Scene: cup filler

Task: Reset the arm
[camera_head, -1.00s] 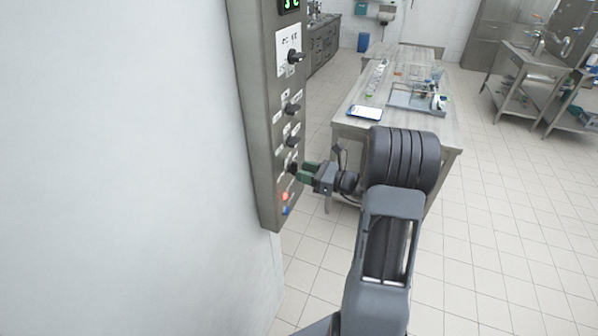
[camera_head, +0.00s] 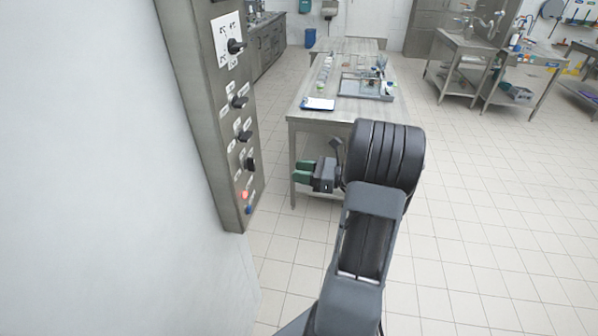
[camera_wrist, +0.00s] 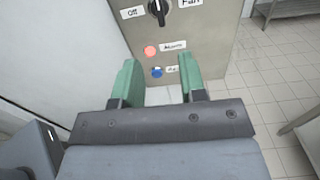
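My gripper (camera_head: 304,171) has green fingers and is in front of the control panel, to the right of it and apart from it in the head view. In the wrist view my gripper (camera_wrist: 158,80) has its two fingers spread with nothing between them. The grey control panel (camera_head: 200,85) is on the white wall and carries several black knobs, a red light or button (camera_head: 244,194) and a blue button (camera_head: 249,209). In the wrist view the red one (camera_wrist: 150,51) and the blue one (camera_wrist: 157,72) show beyond the fingers, below a black knob (camera_wrist: 158,12).
A steel table (camera_head: 318,120) with a clipboard (camera_head: 318,104) and a tray with equipment (camera_head: 366,88) stands beyond the arm. More steel tables (camera_head: 452,66) are at the back right. The tiled floor (camera_head: 480,220) on the right is clear.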

